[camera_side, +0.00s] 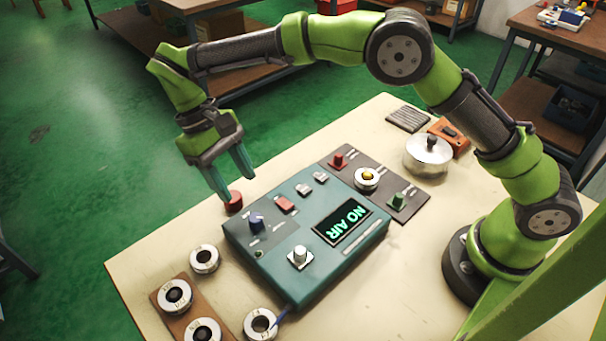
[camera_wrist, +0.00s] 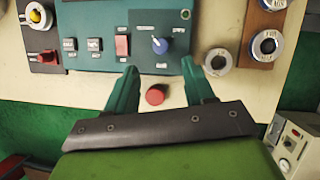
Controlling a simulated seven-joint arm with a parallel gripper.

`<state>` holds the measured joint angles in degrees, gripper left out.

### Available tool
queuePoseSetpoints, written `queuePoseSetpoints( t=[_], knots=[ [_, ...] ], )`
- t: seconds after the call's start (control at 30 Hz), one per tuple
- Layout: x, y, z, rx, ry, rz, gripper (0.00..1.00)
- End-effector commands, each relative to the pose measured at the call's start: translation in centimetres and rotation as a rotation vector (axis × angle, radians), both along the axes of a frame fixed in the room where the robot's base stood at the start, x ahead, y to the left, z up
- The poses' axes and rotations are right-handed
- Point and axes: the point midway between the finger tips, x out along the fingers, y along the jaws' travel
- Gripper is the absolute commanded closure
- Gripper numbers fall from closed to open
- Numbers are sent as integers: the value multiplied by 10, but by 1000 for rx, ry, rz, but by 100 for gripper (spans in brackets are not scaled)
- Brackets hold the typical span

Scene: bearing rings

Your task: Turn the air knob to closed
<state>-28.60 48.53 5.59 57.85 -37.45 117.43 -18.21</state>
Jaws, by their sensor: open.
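A teal control box (camera_side: 350,255) stands on the table, and its screen (camera_side: 342,226) reads "NO AIR". A blue knob (camera_side: 256,222) sits on the box near its left corner. The knob also shows in the wrist view (camera_wrist: 160,45), with small labels around it that I cannot read for sure. It is the likely air knob. My gripper (camera_side: 239,188) is open and empty, above the table just behind the box. In the wrist view its fingertips (camera_wrist: 160,67) point toward the blue knob, one to each side and short of it.
A red button (camera_side: 234,201) is beside the box, under my gripper. A loose ring (camera_side: 204,259) and a brown ring holder (camera_side: 187,316) lie left.

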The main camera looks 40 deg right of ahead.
Motion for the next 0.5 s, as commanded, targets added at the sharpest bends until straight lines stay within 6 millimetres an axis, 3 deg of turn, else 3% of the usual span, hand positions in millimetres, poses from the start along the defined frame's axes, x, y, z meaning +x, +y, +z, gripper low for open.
queuePoseSetpoints(
  t=[0.2,0.5],
  knots=[
    [10,4,25,-1,1,1,47],
    [13,4,34,-1,1,0,47]
  ],
)
